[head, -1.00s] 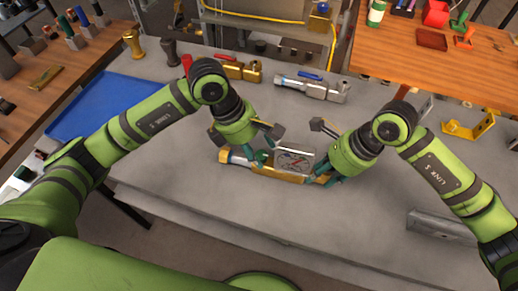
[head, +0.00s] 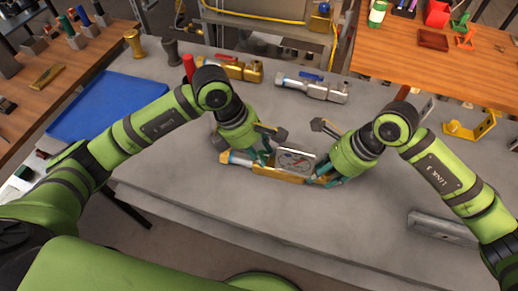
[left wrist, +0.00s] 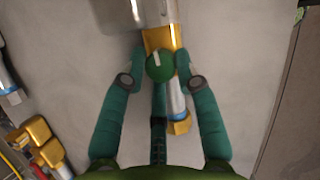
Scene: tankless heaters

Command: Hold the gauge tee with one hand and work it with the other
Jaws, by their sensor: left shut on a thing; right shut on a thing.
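The gauge tee lies on the grey bench, with a long brass body (head: 278,174), a square-framed dial gauge (head: 296,161), and a silver and blue section at its left end. My left gripper (head: 262,158) is over the tee just left of the gauge. In the left wrist view its teal fingers close on the sides of a round green knob (left wrist: 160,66) with a pale mark. My right gripper (head: 322,179) is shut on the brass body's right end, beside the gauge. Its fingertips are partly hidden.
Behind, a brass fitting with a red handle (head: 240,71) and a silver fitting with a blue handle (head: 313,88) lie on the bench. A blue mat (head: 105,108) is at left, a grey metal channel (head: 443,229) at right. The bench front is clear.

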